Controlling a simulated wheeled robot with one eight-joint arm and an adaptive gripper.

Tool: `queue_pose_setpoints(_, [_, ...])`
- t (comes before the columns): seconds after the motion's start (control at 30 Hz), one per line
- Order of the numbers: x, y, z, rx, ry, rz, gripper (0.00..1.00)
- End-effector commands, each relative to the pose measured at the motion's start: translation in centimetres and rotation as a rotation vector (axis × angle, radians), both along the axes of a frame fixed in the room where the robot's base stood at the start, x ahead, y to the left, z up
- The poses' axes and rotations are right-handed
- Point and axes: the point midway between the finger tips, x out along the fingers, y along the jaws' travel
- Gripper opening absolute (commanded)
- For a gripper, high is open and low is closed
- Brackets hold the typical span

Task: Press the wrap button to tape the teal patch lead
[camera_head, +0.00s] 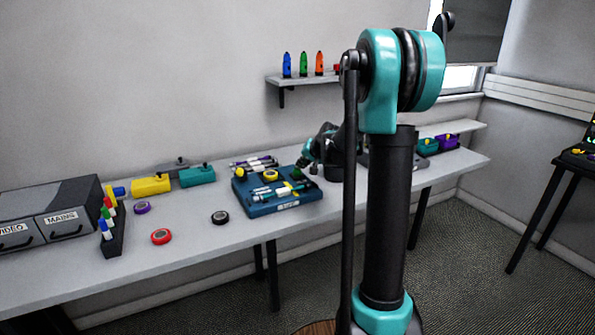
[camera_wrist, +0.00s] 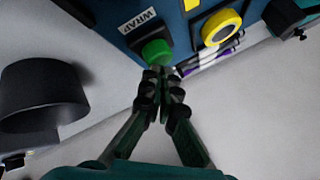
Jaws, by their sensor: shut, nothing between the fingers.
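The green wrap button (camera_wrist: 156,52) sits on a black base beside a label reading WRAP (camera_wrist: 139,21) on the blue wrapping station. My gripper (camera_wrist: 163,75) is shut and empty, with its fingertips at the near edge of the button. I cannot tell whether they touch it. In the head view my gripper (camera_head: 308,172) is over the right end of the blue station (camera_head: 275,208), and the button is not clearly visible. Small parts lie on the station; I cannot pick out the teal patch lead among them.
A yellow tape ring (camera_wrist: 221,27) sits near the button. Black (camera_head: 220,217), red (camera_head: 161,236) and purple (camera_head: 142,208) rolls lie on the table to the left. Yellow (camera_head: 151,185) and teal (camera_head: 197,175) bins stand behind. The table front between the station and black roll is clear.

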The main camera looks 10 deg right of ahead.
Motion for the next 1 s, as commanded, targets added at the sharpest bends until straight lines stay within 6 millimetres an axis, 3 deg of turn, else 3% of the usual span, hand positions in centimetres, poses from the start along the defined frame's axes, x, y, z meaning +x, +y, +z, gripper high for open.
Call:
queue_pose_setpoints(0.67, [0.0, 0.0, -0.6, 0.0, 0.0, 0.0, 0.0])
queue_pose_setpoints(1.0, [0.0, 0.0, 0.4, 0.0, 0.0, 0.0, 0.0])
